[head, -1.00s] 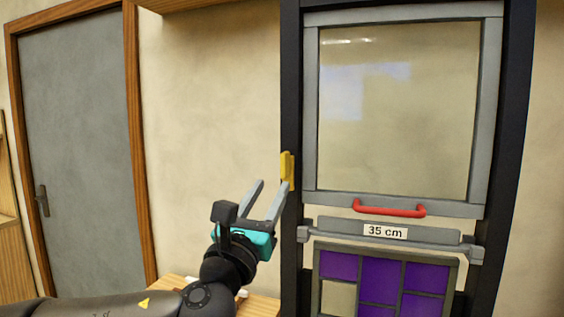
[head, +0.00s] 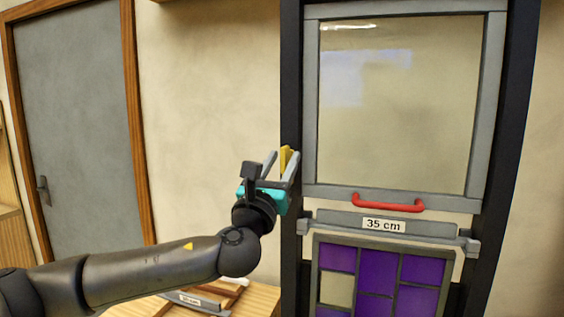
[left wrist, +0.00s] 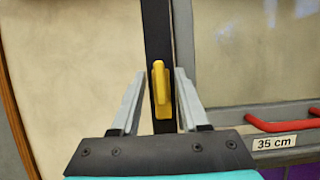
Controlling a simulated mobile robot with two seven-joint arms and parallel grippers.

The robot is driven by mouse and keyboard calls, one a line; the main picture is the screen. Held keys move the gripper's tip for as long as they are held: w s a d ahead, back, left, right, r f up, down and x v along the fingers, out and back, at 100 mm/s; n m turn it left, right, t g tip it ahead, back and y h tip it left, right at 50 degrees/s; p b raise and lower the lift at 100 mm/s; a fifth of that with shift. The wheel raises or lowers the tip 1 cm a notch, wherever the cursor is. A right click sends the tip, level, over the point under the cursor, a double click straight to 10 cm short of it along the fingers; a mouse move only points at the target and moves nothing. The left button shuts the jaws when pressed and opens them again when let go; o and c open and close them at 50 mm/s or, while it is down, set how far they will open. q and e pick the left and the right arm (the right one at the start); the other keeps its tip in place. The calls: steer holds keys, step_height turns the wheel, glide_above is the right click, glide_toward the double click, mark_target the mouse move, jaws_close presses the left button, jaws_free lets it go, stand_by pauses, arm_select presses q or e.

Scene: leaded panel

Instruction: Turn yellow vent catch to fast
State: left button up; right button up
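The yellow vent catch (head: 286,158) is a small upright tab on the dark left post of the window frame. In the left wrist view the catch (left wrist: 161,90) stands upright between the two grey fingers, with a gap on each side. My left gripper (head: 281,165) is open around or just in front of the catch; I cannot tell how deep the fingers reach. It also shows in the left wrist view (left wrist: 158,85). The catch's lower part is hidden by the gripper in the head view. My right gripper is not in view.
The framed window pane (head: 395,105) has a red handle (head: 388,203) at its bottom. Below are a grey bar labelled 35 cm (head: 384,225) and a purple leaded panel (head: 378,275). A wooden table (head: 262,300) stands lower left, and a grey door (head: 75,130) is at far left.

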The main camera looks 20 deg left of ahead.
arm_select(q)
jaws_close()
stand_by(0.3)
steer(key=shift+n, duration=0.5)
steer(key=n+y, duration=0.2)
steer(key=shift+d+f+n+b, duration=0.1)
steer(key=shift+n+b, duration=0.2)
steer(key=shift+n, duration=0.1)
steer(key=n+y, duration=0.1)
steer(key=n, duration=0.1)
steer(key=shift+n+y, duration=0.3)
steer(key=n+y, duration=0.1)
steer(key=n, duration=0.1)
steer(key=n+g+y, duration=0.1)
steer(key=n, duration=0.2)
steer(key=shift+g+p, duration=0.3)
steer(key=shift+p, duration=0.05)
steer(key=n+g+p, duration=0.1)
steer(key=n, duration=0.1)
steer(key=n+y+p, duration=0.1)
steer(key=n, duration=0.2)
steer(key=shift+n+g, duration=0.3)
steer(key=shift+g, duration=0.1)
steer(key=n+g+p, duration=0.1)
steer(key=n+p, duration=0.1)
steer(key=n+g+p, duration=0.1)
steer(key=n+p, duration=0.1)
steer(key=n, duration=0.1)
steer(key=shift+y, duration=0.3)
steer(key=shift+n, duration=0.3)
